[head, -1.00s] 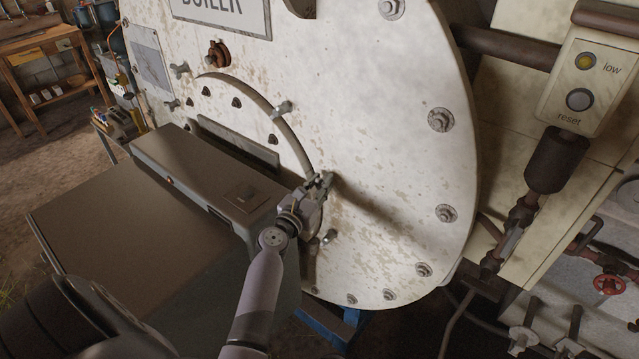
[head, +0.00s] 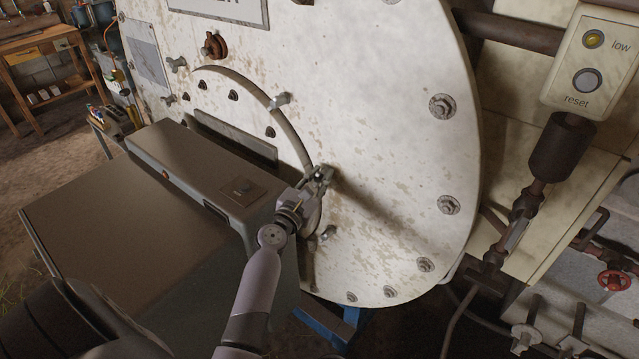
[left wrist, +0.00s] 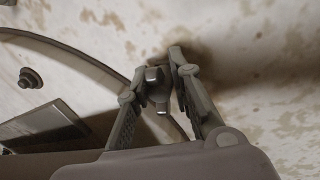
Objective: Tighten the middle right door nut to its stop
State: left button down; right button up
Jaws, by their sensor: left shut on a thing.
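The middle right door nut (left wrist: 156,88) is a small grey metal wing-type piece at the rim of the round boiler door (head: 262,88). My left gripper (head: 322,177) is at this nut, on the right side of the door rim. In the left wrist view my left gripper (left wrist: 155,72) has its two fingers on either side of the nut, shut on it. The fingers hide the nut almost wholly in the head view. Other door nuts show above (head: 280,100) and below (head: 327,233) my gripper. My right gripper is not in view.
A grey box-shaped housing (head: 110,215) juts out in front of the door, close to my left arm. The control box (head: 588,60) with a yellow lamp and reset button is at the upper right. Pipes and a red valve wheel (head: 612,281) are at the lower right.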

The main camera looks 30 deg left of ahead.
pick_arm(q)
jog(key=m+b, duration=0.3)
jog(key=m+t+b, duration=0.1)
jog(key=m+b, duration=0.2)
jog(key=m, duration=0.1)
jog(key=shift+f+h+b, duration=0.2)
jog(key=shift+h+b, duration=0.1)
jog(key=m+h+b, duration=0.1)
jog(key=m+b, duration=0.1)
jog(key=m, duration=0.1)
jog(key=shift+r+t+b, duration=0.1)
jog(key=shift+t+b, duration=0.25)
jog(key=shift+t, duration=0.05)
jog(key=shift+r+m+b, duration=0.15)
jog(key=shift+m+b, duration=0.55)
jog(key=shift+m, duration=0.6)
jog(key=shift+r, duration=0.1)
jog(key=c, duration=1.7)
grip_release()
jog(key=shift+o, duration=0.7)
jog(key=shift+f+h, duration=0.2)
jog(key=shift+h, duration=0.2)
jog(key=shift+d+f, duration=0.1)
